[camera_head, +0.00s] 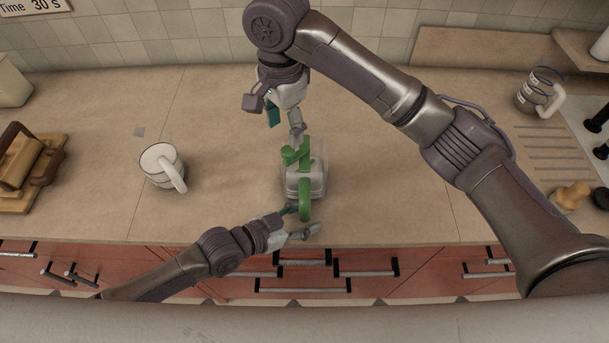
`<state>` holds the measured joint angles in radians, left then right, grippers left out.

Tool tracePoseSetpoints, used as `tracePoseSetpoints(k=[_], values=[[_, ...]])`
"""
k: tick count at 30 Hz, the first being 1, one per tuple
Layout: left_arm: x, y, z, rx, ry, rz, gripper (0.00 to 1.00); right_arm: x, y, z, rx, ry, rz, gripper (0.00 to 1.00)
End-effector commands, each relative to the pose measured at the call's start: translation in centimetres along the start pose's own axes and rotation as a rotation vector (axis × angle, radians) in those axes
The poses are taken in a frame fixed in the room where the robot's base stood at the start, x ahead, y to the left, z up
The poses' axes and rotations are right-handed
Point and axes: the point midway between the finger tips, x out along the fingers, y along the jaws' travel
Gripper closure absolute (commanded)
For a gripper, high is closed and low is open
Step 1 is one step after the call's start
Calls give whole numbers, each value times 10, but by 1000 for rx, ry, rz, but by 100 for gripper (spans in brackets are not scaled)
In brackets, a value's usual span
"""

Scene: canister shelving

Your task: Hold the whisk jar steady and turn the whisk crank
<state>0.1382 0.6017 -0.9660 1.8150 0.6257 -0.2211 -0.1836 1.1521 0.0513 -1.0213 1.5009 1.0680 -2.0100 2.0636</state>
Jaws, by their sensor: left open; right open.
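The whisk jar (318,178) is a clear container standing on the counter in the middle of the head view. Its green crank (291,155) is on top, and a green handle (304,200) curves down its near side. My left gripper (299,219) is open at the near side of the jar, with its fingers on either side of the lower end of the green handle. I cannot tell whether they touch it. My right gripper (285,132) is open above the far side of the jar, with one fingertip close to the crank. Contact there is unclear.
A white mug (158,160) stands to the left. A wooden object (25,175) lies at the far left. A glass carafe (537,95) stands at the back right. Drawers with handles run below the front edge.

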Motion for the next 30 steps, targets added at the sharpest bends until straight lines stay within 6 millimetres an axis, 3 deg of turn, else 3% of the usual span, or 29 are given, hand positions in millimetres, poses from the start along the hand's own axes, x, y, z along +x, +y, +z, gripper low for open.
tracePoseSetpoints(k=[5, 18, 24, 30], values=[[-15, 0, 2, 0, -2, 0, 45, 0, 0, 0, 0, 0, 0, 43], [-102, 0, 1, 1, -3, 0, 45, 0, 0, 0, 0, 0, 0, 43], [-118, 0, 0, 0, -1, 0, 45, 0, 0, 0, 0, 0, 0, 43], [-120, 0, 0, -1, 0, 0, 45, 0, 0, 0, 0, 0, 0, 43]])
